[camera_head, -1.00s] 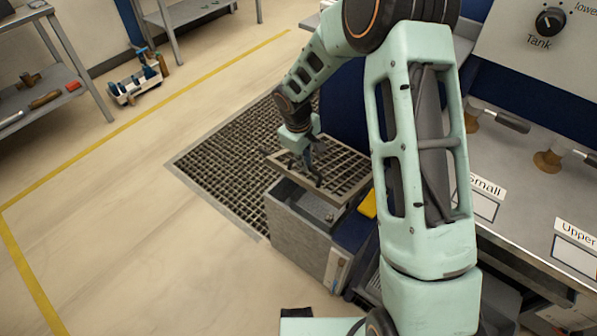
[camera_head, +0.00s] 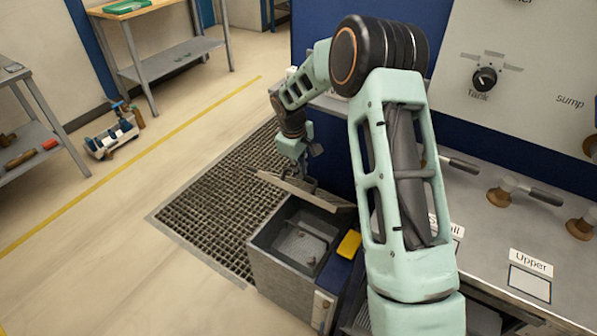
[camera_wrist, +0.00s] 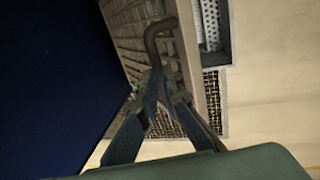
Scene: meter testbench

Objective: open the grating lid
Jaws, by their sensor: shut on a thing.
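The grating lid (camera_head: 285,184) is tilted up off the grey box (camera_head: 272,272) in the head view and is seen nearly edge-on. The box's inside is exposed. My gripper (camera_head: 311,168) is at the lid's upper side in the head view. In the wrist view, my gripper (camera_wrist: 163,88) is shut on the lid's dark bent handle (camera_wrist: 153,45). The lid's grating (camera_wrist: 134,25) runs beside the handle in that view. The exact contact of the fingertips is partly hidden.
A floor grating (camera_head: 205,220) lies left of the box. A blue panel stands close behind my gripper. A yellow object (camera_head: 348,244) sits right of the box opening. A bench with valve handles (camera_head: 540,196) is on the right. Open floor lies to the left.

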